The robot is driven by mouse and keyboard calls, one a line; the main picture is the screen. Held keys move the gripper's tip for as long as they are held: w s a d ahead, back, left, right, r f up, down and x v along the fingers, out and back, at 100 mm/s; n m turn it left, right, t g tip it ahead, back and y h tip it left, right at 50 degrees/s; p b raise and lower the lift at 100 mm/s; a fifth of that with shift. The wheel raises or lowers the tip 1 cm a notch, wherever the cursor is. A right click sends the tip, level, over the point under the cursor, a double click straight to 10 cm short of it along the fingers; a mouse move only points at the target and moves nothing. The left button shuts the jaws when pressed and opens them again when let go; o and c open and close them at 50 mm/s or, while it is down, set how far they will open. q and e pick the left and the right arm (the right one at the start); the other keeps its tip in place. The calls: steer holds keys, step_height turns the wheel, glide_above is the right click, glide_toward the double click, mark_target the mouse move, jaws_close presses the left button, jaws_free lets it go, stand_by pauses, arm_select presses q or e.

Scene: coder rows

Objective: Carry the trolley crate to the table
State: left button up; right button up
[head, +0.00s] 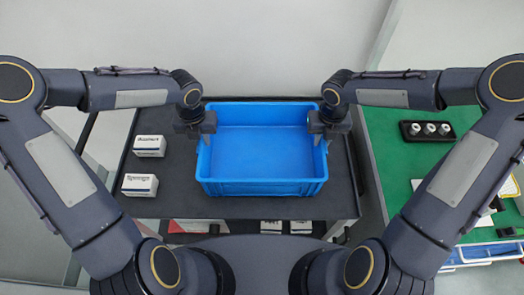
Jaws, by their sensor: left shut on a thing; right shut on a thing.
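The blue crate (262,187) is open-topped and looks empty. It is over the dark top of the trolley (180,205); I cannot tell whether it rests on it or is slightly raised. My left gripper (207,136) is shut on the crate's left wall. My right gripper (318,137) is shut on its right wall. The fingertips are partly hidden at the rims. A green-topped table (400,165) stands to the right of the trolley.
Two small white boxes (149,146) (139,186) lie on the trolley left of the crate. More white boxes (272,226) show low at the front. On the table are a black holder with several round pieces (427,130) and some papers near its right side.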

arm_select(q)
steer(key=shift+r, duration=0.1)
jaws_close()
arm_select(e)
steer(key=shift+r, duration=0.1)
jaws_close()
